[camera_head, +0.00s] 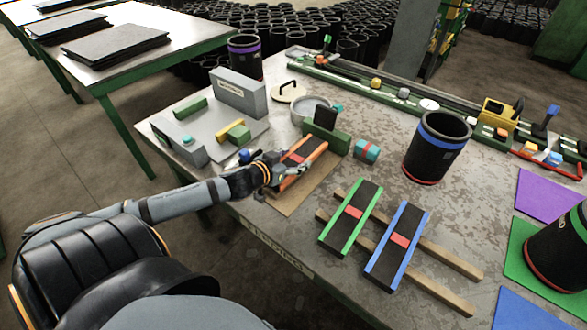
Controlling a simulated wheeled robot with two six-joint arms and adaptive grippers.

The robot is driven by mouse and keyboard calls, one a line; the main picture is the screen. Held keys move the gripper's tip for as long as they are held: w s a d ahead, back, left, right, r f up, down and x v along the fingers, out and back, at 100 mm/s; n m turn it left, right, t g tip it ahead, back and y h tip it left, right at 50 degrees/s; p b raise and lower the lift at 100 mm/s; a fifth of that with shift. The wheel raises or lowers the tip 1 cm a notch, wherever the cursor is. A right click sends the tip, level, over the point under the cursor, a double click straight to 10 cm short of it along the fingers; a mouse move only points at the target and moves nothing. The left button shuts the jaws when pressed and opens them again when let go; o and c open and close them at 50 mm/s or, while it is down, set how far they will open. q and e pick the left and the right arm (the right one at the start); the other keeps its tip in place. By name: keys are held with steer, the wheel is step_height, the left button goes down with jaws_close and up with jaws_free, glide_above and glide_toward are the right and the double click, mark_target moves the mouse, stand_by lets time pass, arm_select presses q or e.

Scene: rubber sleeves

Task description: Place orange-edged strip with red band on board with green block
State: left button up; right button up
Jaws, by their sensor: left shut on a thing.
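The black strip with orange edges (314,149) and a red band is at the table's middle left. My left gripper (287,172) is shut on its near left end. The strip lies over a tan board (298,204), with its far end close to the green block (338,142). A dark upright piece (325,117) stands by that block. I cannot tell whether the strip touches the board or hangs just above it. My fingers hide part of the strip's near end. My right gripper is not in view.
Green-edged (368,196) and blue-edged (385,265) strips lie across wooden slats (447,262) on the right. A black sleeve with a blue band (436,148) stands behind them. A grey press-like fixture (240,93) and a teal-red block (366,151) are nearby.

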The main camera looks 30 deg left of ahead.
arm_select(q)
steer(key=shift+f, duration=0.7)
steer(key=shift+r, duration=0.15)
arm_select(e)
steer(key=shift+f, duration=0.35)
arm_select(q)
steer(key=o, duration=1.2)
steer(key=shift+c, duration=0.2)
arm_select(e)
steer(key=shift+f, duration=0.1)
